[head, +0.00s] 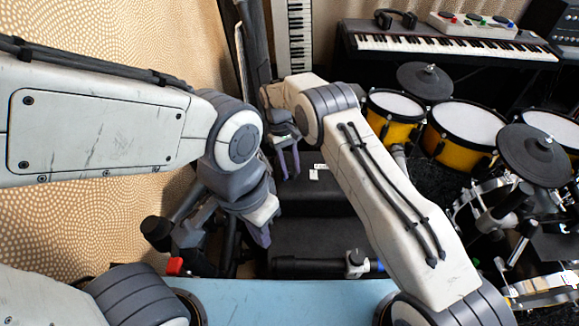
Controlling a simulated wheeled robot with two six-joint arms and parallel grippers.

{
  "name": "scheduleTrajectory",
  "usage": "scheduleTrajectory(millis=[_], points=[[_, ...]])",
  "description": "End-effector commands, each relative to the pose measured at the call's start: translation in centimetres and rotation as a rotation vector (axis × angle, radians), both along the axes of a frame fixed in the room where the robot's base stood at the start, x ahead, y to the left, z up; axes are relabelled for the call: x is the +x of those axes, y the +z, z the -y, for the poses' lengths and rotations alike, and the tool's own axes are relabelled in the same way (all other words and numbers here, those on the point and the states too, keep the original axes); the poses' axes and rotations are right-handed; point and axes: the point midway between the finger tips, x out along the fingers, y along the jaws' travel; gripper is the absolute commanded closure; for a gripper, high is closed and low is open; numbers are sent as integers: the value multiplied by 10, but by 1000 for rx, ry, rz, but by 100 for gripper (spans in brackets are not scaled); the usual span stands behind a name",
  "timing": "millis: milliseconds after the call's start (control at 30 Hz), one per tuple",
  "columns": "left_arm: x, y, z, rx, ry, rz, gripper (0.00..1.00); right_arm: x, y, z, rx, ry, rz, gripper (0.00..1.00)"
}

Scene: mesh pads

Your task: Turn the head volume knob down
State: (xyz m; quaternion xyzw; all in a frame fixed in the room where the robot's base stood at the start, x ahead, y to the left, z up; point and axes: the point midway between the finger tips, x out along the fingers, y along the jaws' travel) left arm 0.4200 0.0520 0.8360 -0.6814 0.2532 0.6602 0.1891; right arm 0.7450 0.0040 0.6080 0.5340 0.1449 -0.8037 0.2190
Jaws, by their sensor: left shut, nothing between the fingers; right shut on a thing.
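I cannot make out a head volume knob in the head view. My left gripper (262,236) hangs low at left centre, shut and empty, in front of dark gear.
Yellow drums with white mesh heads (463,126) and dark cymbal pads (535,154) fill the right side. A keyboard (450,46) with headphones (396,18) stands behind. Dark boxes (315,236) lie at centre, beyond a light blue surface (285,300). A patterned wall (130,25) closes the left.

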Motion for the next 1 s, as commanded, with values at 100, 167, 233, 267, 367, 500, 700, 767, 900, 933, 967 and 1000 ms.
scheduleTrajectory(millis=[100, 167, 233, 267, 367, 500, 700, 767, 900, 933, 967, 1000], points=[[0, 1, 0, 0, 0, 0, 100, 4, 3, -4, 10, 47, 16, 100], [0, 1, 0, 0, 0, 0, 100, 4, 3, -4, 9, 63, 17, 100], [0, 1, 0, 0, 0, 0, 100, 4, 3, -5, 10, 78, 17, 100], [0, 1, 0, 0, 0, 0, 100, 4, 3, -5, 11, 82, 17, 100], [0, 1, 0, 0, 0, 0, 100, 3, 3, -5, 11, 92, 17, 100], [0, 1, 0, 0, 0, 0, 100, 4, 3, -5, 12, 96, 17, 100], [0, 1, 0, 0, 0, 0, 100, 4, 3, -6, 12, 96, 17, 100], [0, 1, 0, 0, 0, 0, 100, 4, 3, -6, 13, 96, 18, 57], [0, 1, 0, 0, 0, 0, 100, 3, 2, -5, 9, 95, 14, 31], [0, 1, 0, 0, 0, 0, 100, 2, 2, -4, 9, 95, 13, 31], [0, 1, 0, 0, 0, 0, 100, 2, 2, -4, 8, 94, 13, 31], [0, 1, 0, 0, 0, 0, 100, 2, 1, -2, 7, 93, 11, 31]])
